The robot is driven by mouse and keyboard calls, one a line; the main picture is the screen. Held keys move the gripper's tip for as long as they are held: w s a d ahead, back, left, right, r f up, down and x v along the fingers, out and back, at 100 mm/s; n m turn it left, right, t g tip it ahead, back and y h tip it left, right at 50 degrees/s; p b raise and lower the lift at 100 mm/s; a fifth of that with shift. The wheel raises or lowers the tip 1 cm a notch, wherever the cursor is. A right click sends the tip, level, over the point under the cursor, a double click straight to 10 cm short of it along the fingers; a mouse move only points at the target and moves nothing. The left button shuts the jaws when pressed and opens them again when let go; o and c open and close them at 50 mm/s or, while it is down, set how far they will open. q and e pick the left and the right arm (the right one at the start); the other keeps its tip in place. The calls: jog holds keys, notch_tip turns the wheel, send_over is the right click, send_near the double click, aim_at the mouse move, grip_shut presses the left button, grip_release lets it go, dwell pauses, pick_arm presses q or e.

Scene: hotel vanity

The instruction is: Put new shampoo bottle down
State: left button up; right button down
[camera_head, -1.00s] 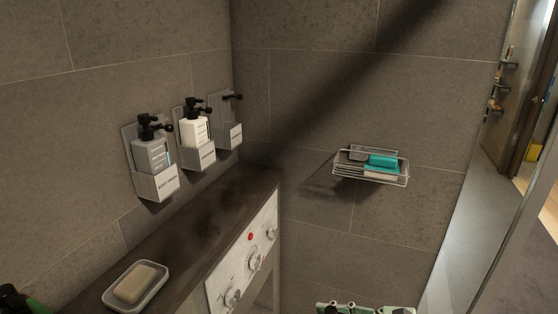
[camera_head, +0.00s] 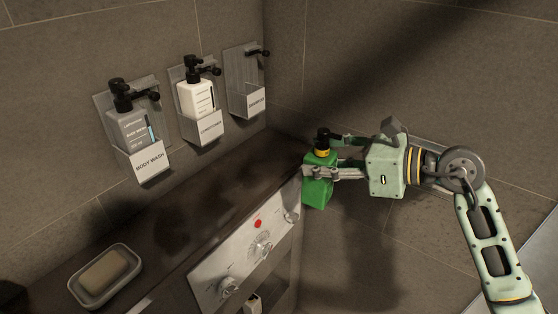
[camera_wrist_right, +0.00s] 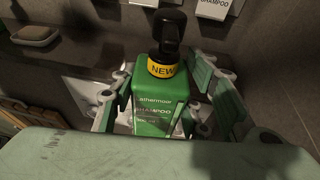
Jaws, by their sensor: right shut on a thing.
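The new shampoo bottle (camera_head: 318,190) is green, with a black pump and a yellow collar. In the right wrist view the bottle (camera_wrist_right: 165,114) stands nearly upright between the fingers, its collar reading "NEW". My right gripper (camera_head: 320,158) is shut on it, and the gripper (camera_wrist_right: 162,92) also shows in the wrist view. The bottle is at the far right end of the dark ledge (camera_head: 215,205); I cannot tell whether it touches it. The wall holder labelled shampoo (camera_head: 247,85) is empty. My left gripper is not in view.
A grey body wash bottle (camera_head: 130,128) and a white bottle (camera_head: 194,98) sit in wall holders. A soap dish (camera_head: 106,290) is on the near ledge. A control panel (camera_head: 245,250) is on the ledge's front. The ledge's middle is clear.

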jog(key=w+a+r+m+t+h, duration=0.1)
jog(key=w+a+r+t, duration=0.1)
jog(key=w+r, duration=0.6)
jog(key=w+a+f+p, duration=0.4)
jog(key=w+a+f, duration=0.2)
jog(key=w+f, duration=0.1)
jog(key=shift+w+a+f+p, duration=0.2)
jog(key=shift+f+p, duration=0.2)
jog(key=shift+f, duration=0.35)
jog(key=shift+f, duration=0.25)
jog(key=c, duration=1)
grip_release()
